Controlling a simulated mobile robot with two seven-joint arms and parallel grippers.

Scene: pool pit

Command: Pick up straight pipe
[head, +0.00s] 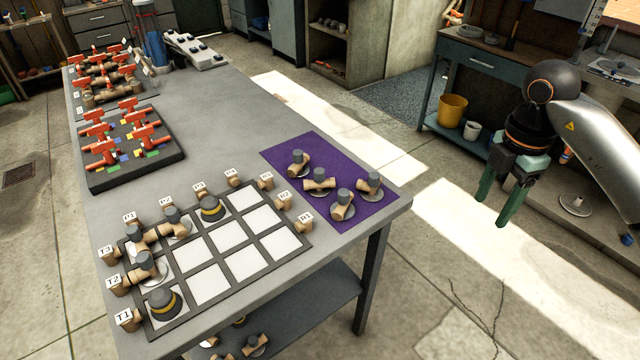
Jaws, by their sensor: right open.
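Several tan pipe pieces with grey round ends lie on a purple mat (328,157) at the table's right edge. They include a back piece (298,163), a middle piece (319,180), a right piece (369,186) and a front piece (342,206). At this size I cannot tell for sure which is straight. My right gripper (493,212) has dark green fingers, apart and empty. It hangs over the floor to the right of the table, clear of the mat. My left gripper is out of view.
A grid board (243,262) with white cells, labelled pipe ends and a few placed pieces fills the table's front. A dark tray (137,169) of red tools stands behind it. A workbench (480,62) with a yellow bucket (452,109) stands at the right.

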